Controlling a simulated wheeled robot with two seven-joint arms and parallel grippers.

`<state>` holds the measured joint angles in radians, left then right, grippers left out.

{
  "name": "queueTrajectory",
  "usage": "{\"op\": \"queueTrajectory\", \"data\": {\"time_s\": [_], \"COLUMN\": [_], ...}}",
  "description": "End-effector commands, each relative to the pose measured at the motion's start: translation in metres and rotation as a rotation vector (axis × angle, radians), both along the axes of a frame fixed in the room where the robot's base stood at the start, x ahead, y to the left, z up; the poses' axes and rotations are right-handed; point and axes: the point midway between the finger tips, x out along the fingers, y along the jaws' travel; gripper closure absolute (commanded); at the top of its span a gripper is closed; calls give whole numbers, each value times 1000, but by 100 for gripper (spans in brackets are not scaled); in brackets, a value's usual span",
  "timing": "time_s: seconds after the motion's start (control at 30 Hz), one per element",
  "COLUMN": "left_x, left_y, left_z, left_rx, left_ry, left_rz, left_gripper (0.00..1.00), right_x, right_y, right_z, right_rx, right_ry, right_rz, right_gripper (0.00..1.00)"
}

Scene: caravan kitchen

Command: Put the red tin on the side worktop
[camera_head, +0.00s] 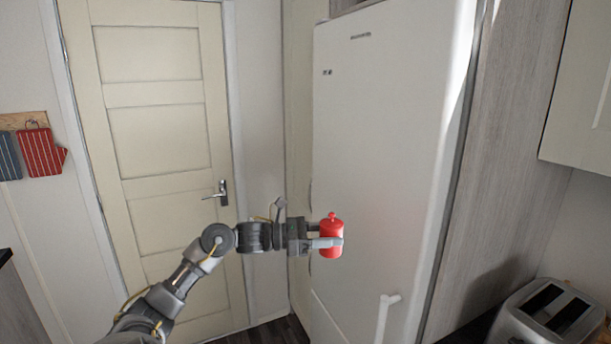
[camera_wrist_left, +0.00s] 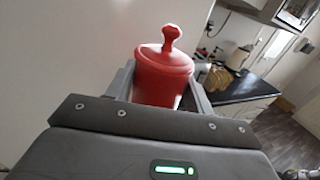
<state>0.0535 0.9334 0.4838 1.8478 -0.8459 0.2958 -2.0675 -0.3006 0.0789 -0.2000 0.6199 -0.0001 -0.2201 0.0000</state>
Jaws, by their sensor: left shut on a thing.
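The red tin (camera_head: 331,233) has a lid with a round knob and is held upright in the air, in front of the white fridge. My left gripper (camera_head: 328,243) is shut on the tin, with a finger on either side of it. In the left wrist view the tin (camera_wrist_left: 164,72) sits between the two fingers, and its lower part is hidden behind the gripper body. A dark worktop (camera_wrist_left: 240,90) shows at the right of the left wrist view; I cannot tell whether it is the side worktop. My right gripper is not in view.
The tall white fridge (camera_head: 385,150) stands close behind the tin, with a handle (camera_head: 385,315) low down. A cream door (camera_head: 150,130) is at the left. A toaster (camera_head: 550,312) stands at the lower right. A dark counter edge (camera_head: 5,256) shows at the far left.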

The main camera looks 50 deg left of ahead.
Motion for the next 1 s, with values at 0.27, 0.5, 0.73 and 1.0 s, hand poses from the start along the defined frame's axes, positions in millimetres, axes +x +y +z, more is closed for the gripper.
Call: {"op": "queueTrajectory", "data": {"time_s": [0.27,0.5,0.73,1.0], "left_x": [-36,-66,-79,-81], "left_y": [-119,-204,-242,-248], "left_z": [-109,-150,-164,-167], "left_rx": [-6,-4,-1,2], "left_ry": [0,-3,-1,1], "left_rz": [-199,-288,-312,-313], "left_gripper": [71,71,71,71], "right_x": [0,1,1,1], "right_y": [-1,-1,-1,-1], "right_z": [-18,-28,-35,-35], "right_rx": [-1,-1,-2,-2], "right_ry": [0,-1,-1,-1], "right_rz": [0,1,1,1], "right_gripper": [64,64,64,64]}}
